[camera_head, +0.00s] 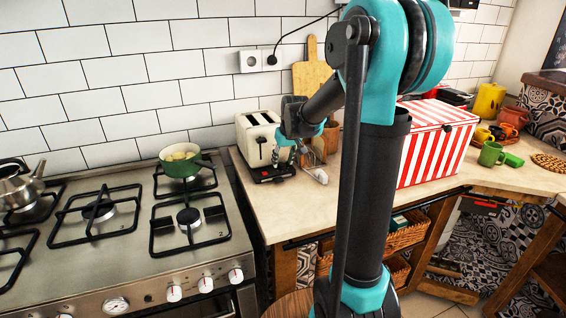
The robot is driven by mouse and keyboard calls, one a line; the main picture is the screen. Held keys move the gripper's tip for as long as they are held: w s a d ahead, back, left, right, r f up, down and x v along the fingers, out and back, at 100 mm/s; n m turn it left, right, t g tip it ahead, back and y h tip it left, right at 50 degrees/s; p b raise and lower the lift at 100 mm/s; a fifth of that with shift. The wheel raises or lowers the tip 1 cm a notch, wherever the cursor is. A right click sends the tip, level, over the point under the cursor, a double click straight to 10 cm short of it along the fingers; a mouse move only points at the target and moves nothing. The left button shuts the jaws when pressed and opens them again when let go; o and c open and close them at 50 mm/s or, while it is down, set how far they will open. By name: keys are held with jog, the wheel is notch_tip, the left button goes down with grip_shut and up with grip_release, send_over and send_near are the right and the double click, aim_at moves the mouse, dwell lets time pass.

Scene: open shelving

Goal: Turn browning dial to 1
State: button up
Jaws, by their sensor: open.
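A cream toaster (255,133) with two slots on top stands on the counter against the tiled wall. Its narrow front has a dark lever or knob. The browning dial is too small or hidden to make out, so its setting cannot be read. My gripper (295,162) is just in front and to the right of the toaster, pointing down, with its fingers apart and nothing seen between them. Whether a finger touches the toaster cannot be told.
A dark object with red marks (272,173) lies at the toaster's foot. A gas stove (130,252) with a green pot (182,163) is left. A cutting board (309,72) leans behind. A red-and-white striped box (436,150) stands right. Bare counter (277,214) lies in front.

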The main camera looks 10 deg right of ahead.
jog(key=a+v, duration=0.1)
jog(key=v, duration=0.9)
jog(key=shift+s+d+r, duration=0.2)
jog(key=shift+d+r, duration=0.2)
jog(key=shift+d, duration=0.1)
notch_tip(320, 180, up, 5)
jog(key=s+m, duration=0.2)
jog(key=shift+h, duration=0.4)
jog(key=x, duration=1.7)
jog(key=shift+w+a, duration=0.1)
jog(key=shift+a, duration=0.3)
jog(key=shift+c, duration=0.2)
grip_shut()
